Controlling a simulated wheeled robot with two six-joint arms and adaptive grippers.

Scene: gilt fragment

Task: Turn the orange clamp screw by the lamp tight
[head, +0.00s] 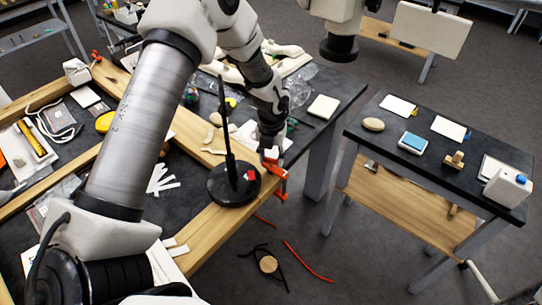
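The orange clamp (275,178) sits on the wooden edge of the dark workbench, right beside the lamp. The lamp has a round black base (222,188) with a thin black upright pole. My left gripper (271,152) points down at the top of the clamp, its fingertips at or very near the orange part. The gripper is small here and I cannot tell whether its fingers touch or close on the screw. The screw itself is partly hidden by the gripper.
The dark workbench (197,216) holds white strips, a tray and papers. A second dark table (436,148) stands at right with cards, a blue-topped box and a white container. A red cable (305,262) and black cable lie on the floor. A gap separates the tables.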

